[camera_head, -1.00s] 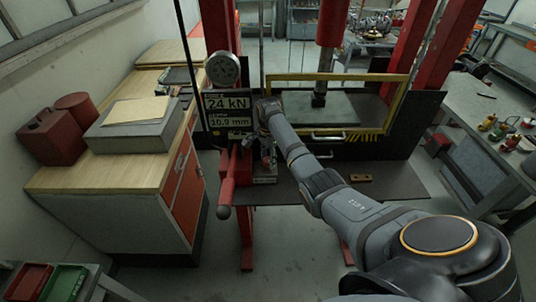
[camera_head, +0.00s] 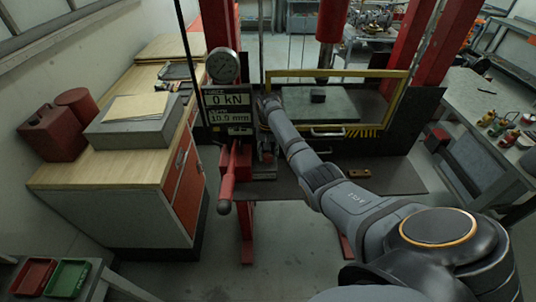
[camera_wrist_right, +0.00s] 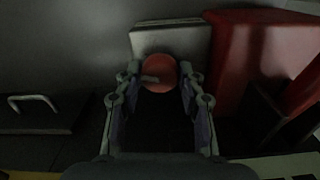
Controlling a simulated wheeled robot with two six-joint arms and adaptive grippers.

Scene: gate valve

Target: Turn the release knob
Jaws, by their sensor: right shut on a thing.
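The release knob (camera_wrist_right: 158,70) is a round red knob in front of a pale block in the right wrist view. My right gripper (camera_wrist_right: 160,88) is shut on it, one finger on each side. In the head view my right gripper (camera_head: 266,150) is at the press, below the display and right of the red pump handle; the knob is hidden there. The display (camera_head: 229,108) reads 0 kN and 10.5 mm. The press ram (camera_head: 325,60) is raised above a small dark block (camera_head: 318,95) on the plate. My left gripper is not in view.
The red pump handle (camera_head: 226,185) sticks out left of my right gripper. A yellow guard frame (camera_head: 400,100) surrounds the press opening. A wooden bench (camera_head: 75,174) stands at the left and a grey bench (camera_head: 475,120) at the right. A pressure gauge (camera_head: 222,66) sits above the display.

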